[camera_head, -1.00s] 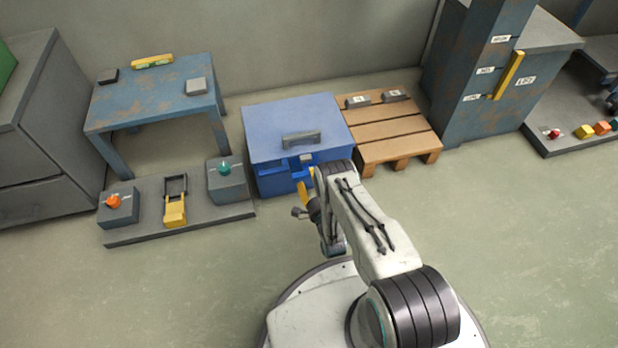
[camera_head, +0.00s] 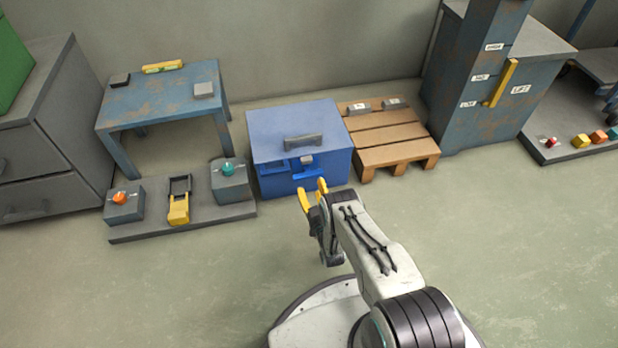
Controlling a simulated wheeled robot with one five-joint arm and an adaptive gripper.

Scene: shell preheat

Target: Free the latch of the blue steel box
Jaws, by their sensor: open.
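The blue steel box (camera_head: 270,125) stands on the floor near the back wall, its lid down with a dark grey handle (camera_head: 303,141) on top. In a recess in its front, a small grey block (camera_head: 307,159) sits above a bright blue latch bar (camera_head: 308,177) that looks about level. My gripper (camera_head: 313,193) is open just in front of the box, its two yellow fingertips apart and below the latch. Nothing shows between them. A small gap seems to separate the fingertips from the latch, though contact is hard to judge.
A wooden pallet (camera_head: 385,135) stands close at the box's right. At its left are a low grey platform (camera_head: 150,233) with knobbed boxes and a yellow-handled device (camera_head: 179,208), and a blue table (camera_head: 150,103). The floor in front is clear.

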